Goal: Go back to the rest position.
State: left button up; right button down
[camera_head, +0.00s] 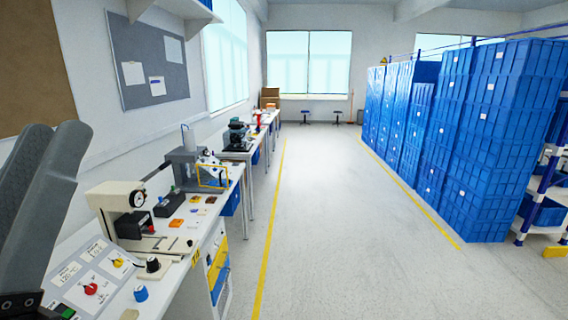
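A light control panel (75,280) lies on the near end of the workbench at lower left. It carries a red rotary knob (90,288) and a smaller orange-yellow knob (118,262). A black knob (152,264) and a blue knob (140,293) stand to the right of the panel. My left gripper (54,130) rises at the left edge with its dark grey fingers pointing up. The fingertips look apart, and I see nothing between them. It appears clear of the knobs and hides part of the bench and wall behind. My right gripper is not in view.
A beige press with a dial gauge (138,199) and other bench tools stand farther along the workbench (190,260). Stacked blue crates (480,140) line the right side. The floor aisle (330,220) between the yellow lines is clear.

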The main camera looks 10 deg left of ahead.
pick_arm(q)
notch_tip(320, 180, up, 37)
jog(key=m+h+p, duration=0.1)
jog(key=p, duration=3.7)
jog(key=shift+w+d+m, duration=0.15)
jog(key=shift+w+m, duration=0.1)
jog(key=shift+m, duration=0.15)
